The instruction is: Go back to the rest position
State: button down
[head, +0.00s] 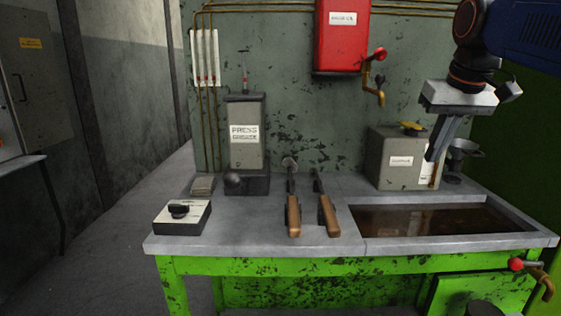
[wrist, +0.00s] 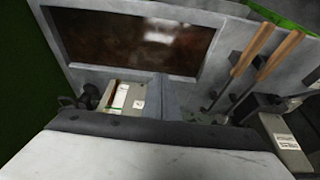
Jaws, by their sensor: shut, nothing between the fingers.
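My gripper (head: 432,157) hangs at the upper right in the head view, its fingers pointing down and slightly left. It is shut and empty, in front of the right side of a grey box (head: 391,158) with a yellow item on top. I cannot tell whether its fingertips touch the box.
A sunken basin (head: 435,219) with brown liquid fills the bench's right half. Two wooden-handled tools (head: 293,215) lie mid-bench. A press control box (head: 247,145) and a black-knob switch box (head: 182,216) stand left.

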jog(key=s+a+f, duration=0.1)
jog(key=s+f, duration=0.5)
jog(key=f, duration=0.4)
jog(key=s+a+f, duration=0.1)
jog(key=s+f, duration=0.5)
jog(key=f, duration=0.4)
jog(key=s+a+f, duration=0.1)
jog(key=s+f, duration=0.5)
jog(key=f, duration=0.4)
jog(key=shift+a+t, duration=0.4)
